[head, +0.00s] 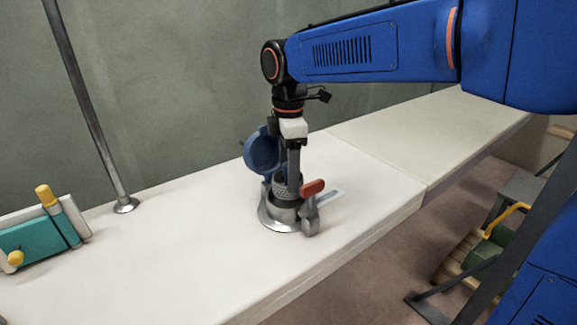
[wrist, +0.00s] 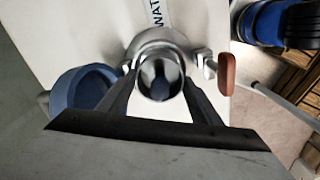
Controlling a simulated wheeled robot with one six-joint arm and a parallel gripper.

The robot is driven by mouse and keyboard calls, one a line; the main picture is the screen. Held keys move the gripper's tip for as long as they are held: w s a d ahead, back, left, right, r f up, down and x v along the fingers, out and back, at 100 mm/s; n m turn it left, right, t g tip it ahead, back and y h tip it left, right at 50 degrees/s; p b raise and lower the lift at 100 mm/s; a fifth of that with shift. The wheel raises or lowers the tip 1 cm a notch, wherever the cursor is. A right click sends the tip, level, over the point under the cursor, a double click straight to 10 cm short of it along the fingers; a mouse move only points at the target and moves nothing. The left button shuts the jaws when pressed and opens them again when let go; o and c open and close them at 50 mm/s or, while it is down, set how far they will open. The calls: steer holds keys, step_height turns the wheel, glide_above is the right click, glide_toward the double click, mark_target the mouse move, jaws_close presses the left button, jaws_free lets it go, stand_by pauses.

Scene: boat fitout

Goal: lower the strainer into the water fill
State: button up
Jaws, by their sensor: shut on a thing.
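The strainer (head: 287,190) is a grey mesh cup, held upright between the fingers of my gripper (head: 286,176). It also shows in the wrist view as a round, hollow cup (wrist: 160,77) between the two dark fingers (wrist: 160,92). The water fill (head: 276,219) is a round metal collar with a flange on the white deck, directly below the strainer. Its metal rim shows behind the cup in the wrist view (wrist: 158,43). The fill's blue cap (head: 262,154) stands hinged open behind it. I cannot tell whether the strainer's lower end is inside the collar.
A valve with an orange-red handle (head: 312,188) stands close on the right of the fill. A label with partly visible lettering (wrist: 156,12) lies beside the fill. A metal pole (head: 90,110) and a teal case (head: 36,243) are at left. The front deck is clear.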

steer(key=shift+f, duration=2.05)
steer(key=shift+s+f, duration=0.15)
steer(key=shift+f, duration=0.7)
steer(key=o, duration=1.1)
steer(key=shift+c, duration=0.2)
steer(key=shift+o, duration=0.5)
step_height(320, 180, up, 18)
steer(key=shift+f, duration=0.2)
steer(key=s+d+f+m+t, duration=0.1)
steer(key=s+d+f+m, duration=0.15)
steer(key=d+m, duration=0.45)
steer(key=s+d+f+m+t, duration=0.3)
steer(key=s+d+f+m, duration=1)
steer(key=s+d+f, duration=0.5)
steer(key=shift+d+t, duration=0.4)
steer(key=shift+d, duration=0.5)
